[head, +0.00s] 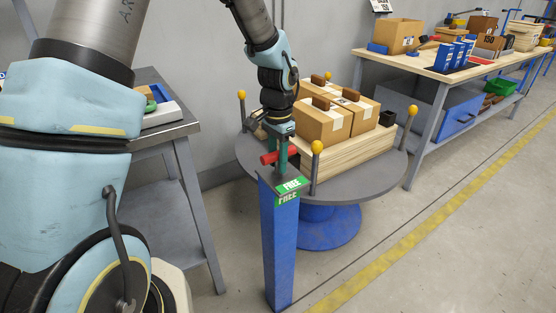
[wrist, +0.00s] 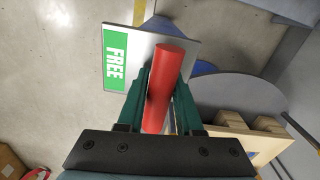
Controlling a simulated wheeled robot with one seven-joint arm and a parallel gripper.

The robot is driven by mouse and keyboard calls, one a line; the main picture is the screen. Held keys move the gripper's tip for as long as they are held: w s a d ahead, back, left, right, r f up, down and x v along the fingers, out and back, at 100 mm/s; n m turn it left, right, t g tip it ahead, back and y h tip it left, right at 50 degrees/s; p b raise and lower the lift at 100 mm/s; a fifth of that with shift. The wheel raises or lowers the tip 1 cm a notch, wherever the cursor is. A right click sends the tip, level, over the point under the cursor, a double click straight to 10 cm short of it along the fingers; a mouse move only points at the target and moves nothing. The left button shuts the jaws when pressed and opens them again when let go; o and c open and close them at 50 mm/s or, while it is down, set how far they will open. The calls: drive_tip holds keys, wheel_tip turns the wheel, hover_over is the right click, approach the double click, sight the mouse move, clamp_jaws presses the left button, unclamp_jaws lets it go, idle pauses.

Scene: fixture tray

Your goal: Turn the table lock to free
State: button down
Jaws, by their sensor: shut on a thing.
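The table lock is a red bar handle (head: 269,157) on top of a blue post (head: 280,245), beside the round table. It also shows in the wrist view as a red bar (wrist: 166,75) over a grey plate (wrist: 182,50). A green label reading FREE (wrist: 116,54) is on the left part of that plate; it also shows in the head view (head: 290,186). My gripper (head: 281,150) reaches down from above, its green fingers on either side of the red handle. In the wrist view my gripper (wrist: 162,92) is shut on the handle. The handle's pivot is hidden.
The round grey table (head: 375,170) carries a wooden tray (head: 350,155) with cardboard boxes (head: 322,122) and yellow-topped posts (head: 317,147). A grey bench (head: 165,140) stands left and a long workbench (head: 415,65) at back right. Floor at right is clear.

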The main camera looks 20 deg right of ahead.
drive_tip(key=shift+n, duration=0.7)
drive_tip(key=c, duration=0.5)
unclamp_jaws()
drive_tip(key=shift+c, duration=0.2)
drive_tip(key=shift+r, duration=0.1)
wheel_tip(320, 180, up, 11)
drive_tip(key=shift+f, duration=0.2)
drive_tip(key=s+a+r+n+p, duration=0.2)
drive_tip(key=a+n, duration=0.4)
drive_tip(key=a, duration=0.9)
drive_tip(key=s+a+r+n+t+p, duration=0.1)
drive_tip(key=a+n+p, duration=0.3)
drive_tip(key=a, duration=1.1)
drive_tip(key=shift+s+r+n+t+p, duration=0.35)
drive_tip(key=shift+s+r+n, duration=0.25)
drive_tip(key=shift+n, duration=0.4)
